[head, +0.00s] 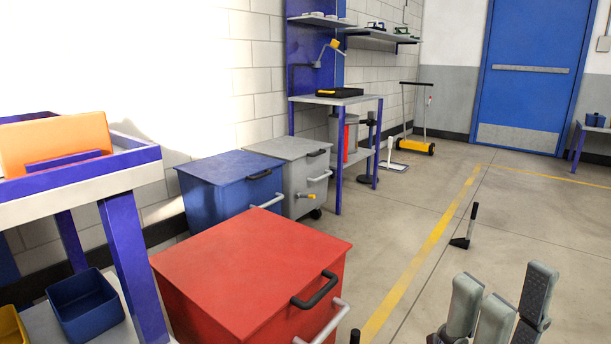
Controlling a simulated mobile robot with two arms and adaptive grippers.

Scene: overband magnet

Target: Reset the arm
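My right gripper (503,285) shows at the bottom right of the head view, over the concrete floor. Its grey fingers point up and stand apart, with nothing between them. The rest of my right arm is below the picture edge. My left gripper is not in view. No separate object is named by the task.
A red bin (250,262) stands at front centre, with blue (228,190) and grey (297,165) bins behind it. A cart (90,185) is at left and a workbench (335,99) at the back. A black-handled item (466,232) stands on open floor.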

